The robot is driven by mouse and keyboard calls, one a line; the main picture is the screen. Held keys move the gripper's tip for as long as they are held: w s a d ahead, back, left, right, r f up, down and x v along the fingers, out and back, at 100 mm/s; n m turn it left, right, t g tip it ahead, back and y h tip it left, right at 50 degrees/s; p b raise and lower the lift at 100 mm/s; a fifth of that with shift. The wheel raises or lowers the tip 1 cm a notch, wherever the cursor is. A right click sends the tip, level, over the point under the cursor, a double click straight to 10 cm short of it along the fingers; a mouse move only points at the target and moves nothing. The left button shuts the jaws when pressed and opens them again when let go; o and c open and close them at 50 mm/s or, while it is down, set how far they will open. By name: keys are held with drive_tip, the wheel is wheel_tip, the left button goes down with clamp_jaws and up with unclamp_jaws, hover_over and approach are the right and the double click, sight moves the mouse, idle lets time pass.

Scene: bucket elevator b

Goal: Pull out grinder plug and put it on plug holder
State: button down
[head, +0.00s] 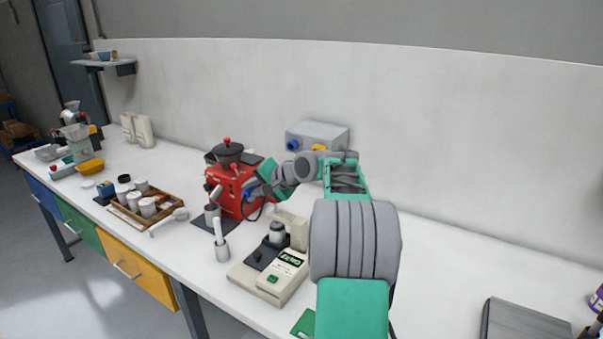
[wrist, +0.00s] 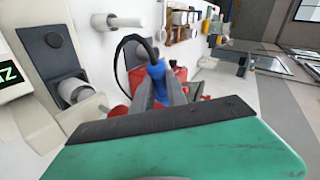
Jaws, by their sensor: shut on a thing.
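The blue grinder plug (wrist: 157,70) is between the fingers of my gripper (wrist: 159,84) in the wrist view. Its black cable (wrist: 131,42) loops up and to the left. In the head view my gripper (head: 258,190) is at the right side of the red grinder (head: 228,184), with the blue plug (head: 247,194) at its tip. A grey wall box (head: 318,134) behind my arm carries a blue socket (head: 292,145) and a yellow-orange part (head: 319,147). I cannot tell which thing is the plug holder, or whether the plug touches the grinder.
A beige device with a green display (head: 287,265) stands in front of the grinder, close to my arm. A white cup with a pestle (head: 221,249) and a wooden tray of jars (head: 161,216) are to the left. The counter behind my arm on the right is mostly clear.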

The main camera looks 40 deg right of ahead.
drive_tip(key=d+m+t+h+b, duration=0.1)
drive_tip(key=d+m+t+h, duration=0.3)
drive_tip(key=d, duration=1.4)
drive_tip(key=shift+r+m, duration=0.45)
drive_tip(key=shift+m, duration=0.35)
drive_tip(key=shift+a, duration=0.15)
drive_tip(key=shift+w+d+p, duration=0.35)
drive_tip(key=shift+d+p, duration=0.55)
drive_tip(key=shift+p, duration=0.05)
drive_tip(key=shift+w+d+p, duration=0.3)
drive_tip(key=shift+d+p, duration=0.6)
drive_tip(key=shift+p, duration=0.05)
drive_tip(key=shift+w+d+p, duration=0.35)
drive_tip(key=shift+d+p, duration=0.55)
drive_tip(key=shift+p, duration=0.05)
drive_tip(key=shift+d+r+p, duration=0.1)
drive_tip(key=shift+d+p, duration=0.1)
drive_tip(key=shift+p, duration=0.3)
drive_tip(key=shift+w+d, duration=0.1)
